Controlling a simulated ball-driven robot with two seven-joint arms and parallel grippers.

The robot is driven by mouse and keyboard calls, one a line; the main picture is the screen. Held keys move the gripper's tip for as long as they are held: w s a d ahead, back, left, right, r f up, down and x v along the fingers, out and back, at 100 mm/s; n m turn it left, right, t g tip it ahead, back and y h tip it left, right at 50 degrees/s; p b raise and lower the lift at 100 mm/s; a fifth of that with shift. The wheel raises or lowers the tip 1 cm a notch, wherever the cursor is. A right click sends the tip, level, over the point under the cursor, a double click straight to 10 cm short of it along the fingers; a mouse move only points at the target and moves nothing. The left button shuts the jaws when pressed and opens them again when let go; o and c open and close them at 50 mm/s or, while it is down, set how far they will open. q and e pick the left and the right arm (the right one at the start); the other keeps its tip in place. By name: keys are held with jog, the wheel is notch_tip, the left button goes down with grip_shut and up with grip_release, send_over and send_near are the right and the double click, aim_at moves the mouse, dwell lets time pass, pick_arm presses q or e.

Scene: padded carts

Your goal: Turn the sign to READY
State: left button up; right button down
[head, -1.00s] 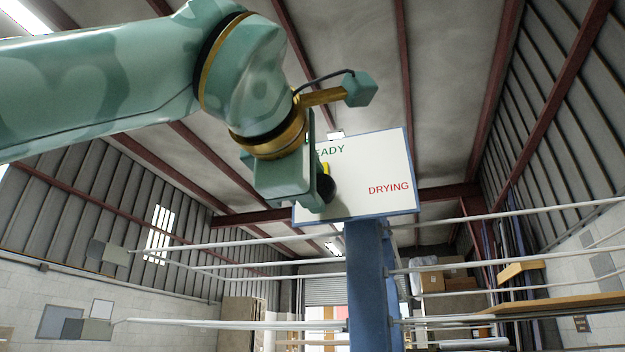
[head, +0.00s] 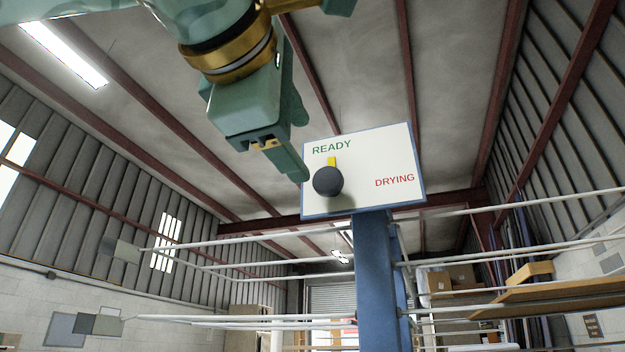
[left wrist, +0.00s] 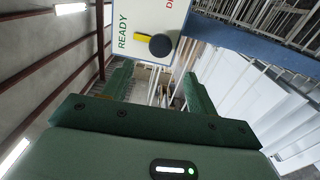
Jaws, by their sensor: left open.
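The sign (head: 365,195) is a white board with a blue edge on top of a blue post (head: 375,280). It reads READY in green at upper left and DRYING in red at lower right. A dark round knob (head: 328,181) with a yellow pointer (head: 332,161) sits on the board below READY, and the pointer is aimed up at READY. My left gripper (head: 283,158) is open and empty, up and left of the knob and apart from it. The left wrist view also shows the knob (left wrist: 160,45) beyond the open fingers (left wrist: 158,92). My right gripper is not in view.
White rails (head: 250,250) run to both sides of the post. Wooden boards (head: 560,296) and cardboard boxes (head: 452,277) lie on racks to the right. The air left of the sign, below my arm, is clear.

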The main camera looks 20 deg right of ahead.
pick_arm(q)
jog(key=v, duration=0.8)
jog(key=shift+b, duration=0.4)
jog(key=shift+w, duration=0.2)
